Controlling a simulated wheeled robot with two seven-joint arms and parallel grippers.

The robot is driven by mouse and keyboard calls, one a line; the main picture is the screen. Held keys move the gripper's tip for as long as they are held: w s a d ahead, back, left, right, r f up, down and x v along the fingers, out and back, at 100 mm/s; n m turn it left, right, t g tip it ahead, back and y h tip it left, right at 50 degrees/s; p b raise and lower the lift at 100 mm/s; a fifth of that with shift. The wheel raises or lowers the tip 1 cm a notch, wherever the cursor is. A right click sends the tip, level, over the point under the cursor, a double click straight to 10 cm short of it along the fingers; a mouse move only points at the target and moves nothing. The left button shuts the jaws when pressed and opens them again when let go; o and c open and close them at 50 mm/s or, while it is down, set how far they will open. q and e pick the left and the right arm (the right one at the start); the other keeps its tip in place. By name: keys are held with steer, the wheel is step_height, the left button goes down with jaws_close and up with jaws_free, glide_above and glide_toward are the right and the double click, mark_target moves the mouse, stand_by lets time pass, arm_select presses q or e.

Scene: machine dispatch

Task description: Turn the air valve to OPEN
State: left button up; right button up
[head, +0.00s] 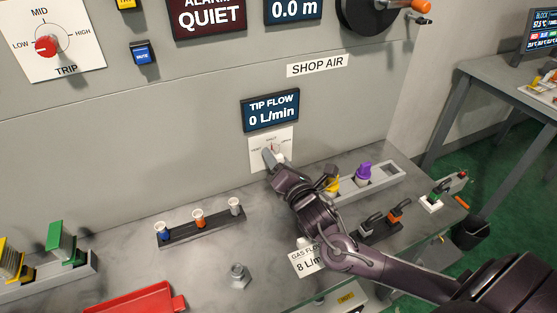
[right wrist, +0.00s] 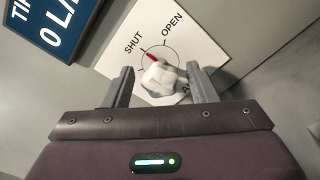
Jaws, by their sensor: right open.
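The air valve is a white knob (right wrist: 160,80) with a red pointer on a white plate (right wrist: 187,58) marked SHUT and OPEN. The red pointer points up-left, toward the SHUT mark. In the head view the plate (head: 259,150) is on the grey panel, below the TIP FLOW display (head: 271,110), which reads 0 L/min. My right gripper (right wrist: 160,69) is open, with one finger on each side of the knob and gaps visible. In the head view my right gripper (head: 273,159) is at the plate and covers most of the knob. My left gripper is out of view.
Below the panel, the bench holds a dark rack (head: 180,234) with several small items, a bolt (head: 238,275) and a red tray (head: 135,300). A grey rack (head: 385,184) with a purple-topped item is right of my gripper. A GAS FLOW label (head: 307,262) is beside my forearm.

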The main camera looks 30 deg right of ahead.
steer(key=c, duration=1)
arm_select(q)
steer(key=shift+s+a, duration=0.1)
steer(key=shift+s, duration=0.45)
arm_select(e)
steer(key=shift+o, duration=0.2)
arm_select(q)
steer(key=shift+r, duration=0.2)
arm_select(e)
steer(key=shift+m, duration=0.4)
steer(key=shift+r+m+p, duration=0.1)
steer(key=shift+m+p, duration=0.7)
steer(key=shift+m, duration=0.2)
steer(key=m+p, duration=0.1)
steer(key=m, duration=0.2)
steer(key=shift+m+p, duration=0.3)
arm_select(q)
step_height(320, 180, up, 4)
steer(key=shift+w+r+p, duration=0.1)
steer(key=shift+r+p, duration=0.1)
steer(key=shift+p, duration=0.65)
arm_select(e)
steer(key=m, duration=0.5)
steer(key=shift+m, duration=0.3)
